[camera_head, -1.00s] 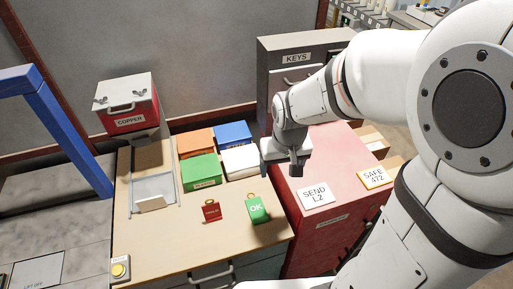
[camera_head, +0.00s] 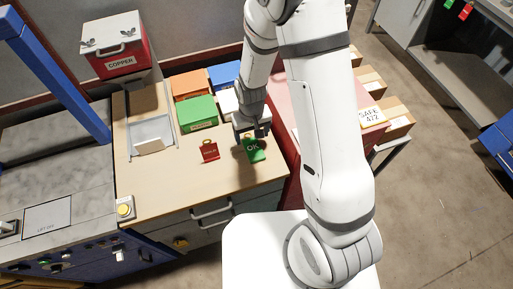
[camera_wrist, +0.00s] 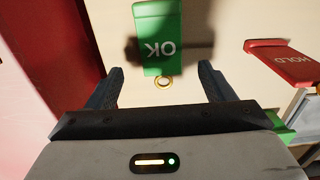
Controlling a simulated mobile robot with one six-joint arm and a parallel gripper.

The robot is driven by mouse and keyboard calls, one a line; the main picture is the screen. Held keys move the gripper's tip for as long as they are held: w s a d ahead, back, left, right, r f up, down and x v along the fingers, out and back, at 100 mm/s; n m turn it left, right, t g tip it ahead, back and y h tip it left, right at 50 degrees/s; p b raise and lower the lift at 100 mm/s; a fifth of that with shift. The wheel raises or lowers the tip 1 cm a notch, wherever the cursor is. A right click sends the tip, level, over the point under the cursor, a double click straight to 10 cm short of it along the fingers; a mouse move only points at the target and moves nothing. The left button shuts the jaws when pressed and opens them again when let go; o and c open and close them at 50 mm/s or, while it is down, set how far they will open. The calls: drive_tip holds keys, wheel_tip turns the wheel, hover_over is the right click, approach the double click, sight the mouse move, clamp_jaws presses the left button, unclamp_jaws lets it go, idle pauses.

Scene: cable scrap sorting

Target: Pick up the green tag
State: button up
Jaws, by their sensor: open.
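The green tag (camera_head: 254,151), marked OK, lies on the wooden worktop (camera_head: 180,178). Whether the fingers touch the worktop cannot be told.
A red HOLD tag (camera_head: 209,151) lies left of the green one and also shows in the wrist view (camera_wrist: 283,62). Green (camera_head: 198,112), orange (camera_head: 192,84) and blue (camera_head: 223,75) boxes stand behind. A red cabinet (camera_wrist: 50,50) is close beside my gripper. The front worktop is clear.

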sight(252, 145)
drive_tip(key=shift+s+f+p, duration=0.1)
drive_tip(key=shift+f+p, duration=0.3)
drive_tip(key=shift+f, duration=1.6)
drive_tip(key=shift+f, duration=0.15)
drive_tip(key=shift+c, duration=0.4)
drive_tip(key=c, duration=0.9)
drive_tip(key=shift+c, duration=0.2)
